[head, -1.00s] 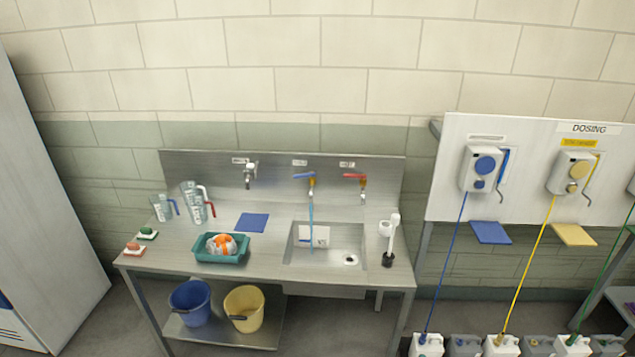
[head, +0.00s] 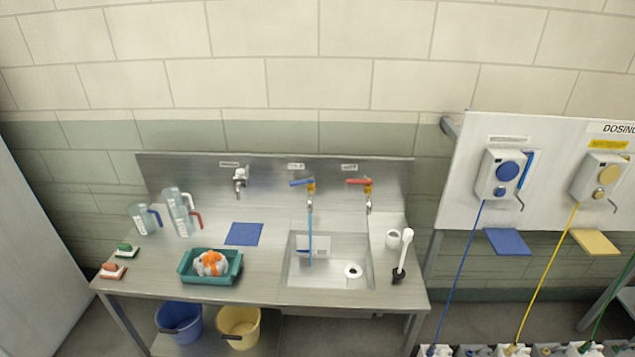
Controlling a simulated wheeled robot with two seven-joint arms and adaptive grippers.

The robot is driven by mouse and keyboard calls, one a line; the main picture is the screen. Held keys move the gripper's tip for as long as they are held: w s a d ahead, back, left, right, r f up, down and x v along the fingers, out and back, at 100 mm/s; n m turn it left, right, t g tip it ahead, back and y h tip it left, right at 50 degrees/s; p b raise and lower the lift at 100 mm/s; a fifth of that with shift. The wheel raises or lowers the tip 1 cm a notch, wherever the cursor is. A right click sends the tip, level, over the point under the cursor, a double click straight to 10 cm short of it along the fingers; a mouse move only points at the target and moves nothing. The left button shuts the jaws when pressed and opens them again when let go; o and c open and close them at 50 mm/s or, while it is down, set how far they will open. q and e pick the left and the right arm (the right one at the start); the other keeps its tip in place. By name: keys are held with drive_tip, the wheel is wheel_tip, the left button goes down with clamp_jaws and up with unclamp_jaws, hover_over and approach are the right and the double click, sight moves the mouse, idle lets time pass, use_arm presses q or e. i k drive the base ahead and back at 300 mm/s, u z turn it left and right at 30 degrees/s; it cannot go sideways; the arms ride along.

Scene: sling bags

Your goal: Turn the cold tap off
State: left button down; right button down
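The cold tap (head: 309,196) is on the steel backsplash above the sink, with a blue lever (head: 301,182) turned out to the left. A blue stream of water (head: 310,238) runs from its spout down into the sink basin (head: 330,278). To its right is a second tap with a red lever (head: 359,181), and no stream shows under it. Neither of my grippers is in the head view.
The steel counter holds clear jugs (head: 180,211), a teal tray (head: 210,280) with an orange-and-white item, a blue cloth (head: 244,234) and a brush (head: 403,256). Buckets (head: 238,325) stand below. A dosing board (head: 545,180) is at right.

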sight(311, 180)
drive_tip(key=u, duration=0.3)
drive_tip(key=i, duration=0.75)
drive_tip(key=u, duration=0.6)
